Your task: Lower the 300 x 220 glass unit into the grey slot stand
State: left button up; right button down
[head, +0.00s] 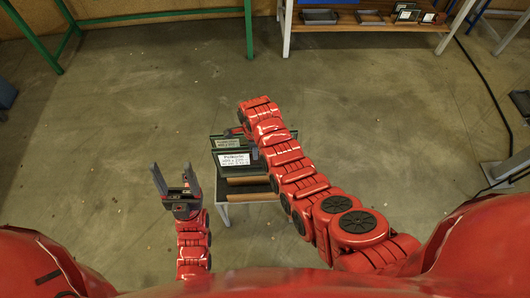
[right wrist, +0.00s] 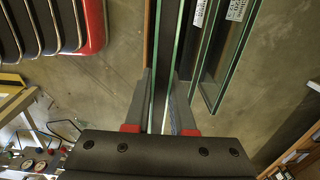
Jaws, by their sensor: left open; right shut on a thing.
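My right gripper (right wrist: 160,78) is shut on a glass unit (right wrist: 163,45), seen edge-on in the right wrist view as two green-edged panes with a dark gap. The unit's far end runs out of that view. In the head view my right arm reaches over a small table and mostly hides its gripper. The dark grey slot stand (head: 245,188), with brown strips, is on this table. Labelled glass units (head: 233,159) stand upright at it, partly behind my arm. I cannot tell which unit is the held one there. My left gripper (head: 174,184) is open and empty, left of the table.
More glass units (right wrist: 231,55) stand just right of the held one in the right wrist view. A workbench (head: 345,22) with trays and small frames is at the back. A green frame (head: 150,17) is at back left. A cable lies at right. The floor left of the table is clear.

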aim_at(257, 174)
jog(key=shift+w, duration=0.1)
dwell(0.3)
notch_tip(257, 174, down, 19)
jog(key=b, duration=1.7)
jog(key=shift+f, duration=0.35)
jog(key=c, duration=0.7)
grip_release()
